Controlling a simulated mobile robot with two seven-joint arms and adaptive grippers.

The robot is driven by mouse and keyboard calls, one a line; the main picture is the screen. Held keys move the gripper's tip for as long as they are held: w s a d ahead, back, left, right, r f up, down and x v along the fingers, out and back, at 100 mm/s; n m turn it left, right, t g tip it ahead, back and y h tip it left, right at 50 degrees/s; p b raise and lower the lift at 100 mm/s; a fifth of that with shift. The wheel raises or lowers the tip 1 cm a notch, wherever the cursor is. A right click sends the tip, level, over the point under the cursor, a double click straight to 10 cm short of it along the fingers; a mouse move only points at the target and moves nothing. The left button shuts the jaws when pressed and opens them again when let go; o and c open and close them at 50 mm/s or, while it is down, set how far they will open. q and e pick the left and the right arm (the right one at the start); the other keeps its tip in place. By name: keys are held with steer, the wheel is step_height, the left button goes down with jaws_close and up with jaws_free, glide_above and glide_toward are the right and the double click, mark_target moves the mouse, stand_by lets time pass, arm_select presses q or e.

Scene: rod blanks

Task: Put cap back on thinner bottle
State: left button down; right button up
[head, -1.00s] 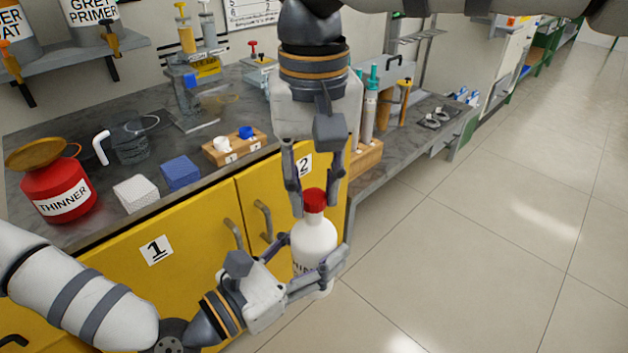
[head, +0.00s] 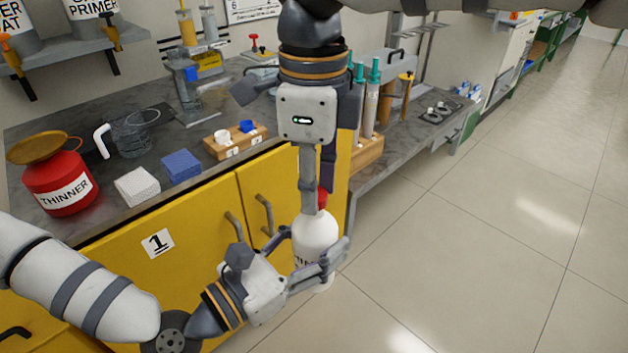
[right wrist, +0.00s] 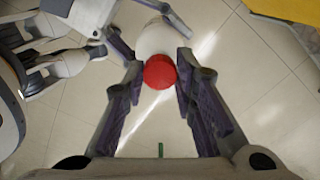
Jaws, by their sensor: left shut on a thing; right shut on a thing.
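The white thinner bottle (head: 314,236) is upright in the air in front of the yellow cabinet. My left gripper (head: 312,264) is shut around its body from the lower left and hides part of its label. The red cap (head: 322,200) is at the top of the bottle, mostly behind a finger in the head view. My right gripper (head: 318,205) points down from above and is shut on the cap. The right wrist view shows the red cap (right wrist: 159,72) between its fingertips, over the white bottle (right wrist: 157,38). I cannot tell whether the cap's threads are engaged.
A red THINNER can (head: 58,183) stands on the grey bench (head: 92,222) with white wipes (head: 137,187), blue wipes (head: 181,166) and a wooden block (head: 250,146). Yellow cabinet doors (head: 190,232) are close behind the bottle. Open floor lies to the right.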

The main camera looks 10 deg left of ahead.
steer(key=m, duration=0.8)
steer(key=shift+w, duration=0.1)
steer(key=m, duration=0.8)
steer(key=shift+d, duration=0.1)
steer(key=m, duration=0.3)
steer(key=shift+m, duration=0.4)
steer(key=m, duration=0.7)
steer(key=shift+d, duration=0.1)
steer(key=m, duration=0.4)
steer(key=shift+f, duration=0.1)
steer(key=o, duration=0.7)
